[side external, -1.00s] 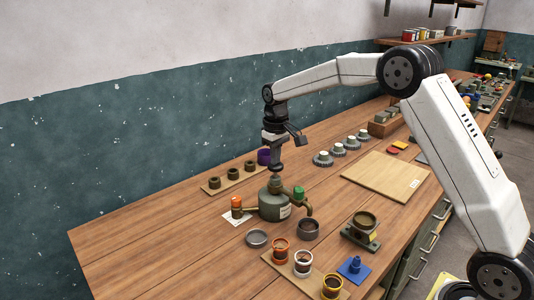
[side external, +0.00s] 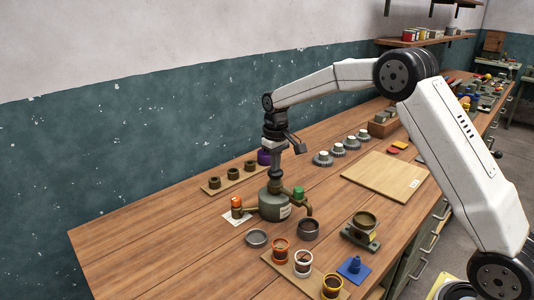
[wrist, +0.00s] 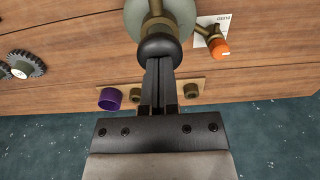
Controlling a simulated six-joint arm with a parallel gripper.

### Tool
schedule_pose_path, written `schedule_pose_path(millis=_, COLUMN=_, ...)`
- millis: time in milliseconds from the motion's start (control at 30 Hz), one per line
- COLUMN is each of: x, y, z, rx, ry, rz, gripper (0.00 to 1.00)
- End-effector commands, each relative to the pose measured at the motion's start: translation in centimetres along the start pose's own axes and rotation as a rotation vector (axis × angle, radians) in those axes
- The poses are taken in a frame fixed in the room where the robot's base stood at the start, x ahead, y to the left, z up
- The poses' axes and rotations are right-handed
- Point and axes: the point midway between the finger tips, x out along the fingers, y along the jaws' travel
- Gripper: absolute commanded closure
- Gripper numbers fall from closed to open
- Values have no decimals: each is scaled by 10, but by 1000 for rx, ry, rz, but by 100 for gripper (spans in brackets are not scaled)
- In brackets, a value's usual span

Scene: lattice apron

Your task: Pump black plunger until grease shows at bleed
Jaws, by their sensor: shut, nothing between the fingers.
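The grey-green pump body (side external: 273,207) stands on the bench, with the black plunger knob (wrist: 158,47) on top. My gripper (side external: 275,177) is shut and empty, pointing down with its fingertips at the knob, apparently touching it; in the wrist view its fingers (wrist: 160,72) overlap the knob's edge. An orange-capped fitting (side external: 236,203) is on the pump's left and a green-capped one (side external: 298,192) on its right. A bent spout (side external: 309,209) comes off the right side, near a dark round cup (side external: 308,229). I cannot make out any grease at these fittings.
A wooden strip with several dark rings (side external: 231,179) and a purple ring (wrist: 110,99) lie behind the pump. In front are a shallow dish (side external: 256,238), a board of coloured cups (side external: 303,263) and a blue piece (side external: 354,266). A bare board (side external: 385,176) lies to the right.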

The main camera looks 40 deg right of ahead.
Motion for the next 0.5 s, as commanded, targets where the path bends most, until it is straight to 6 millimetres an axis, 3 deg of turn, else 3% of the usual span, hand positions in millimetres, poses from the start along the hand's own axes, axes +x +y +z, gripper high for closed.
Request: schedule_pose_path(millis=500, x=-14, y=0, z=0, rx=0, ry=-3, rz=0, gripper=100)
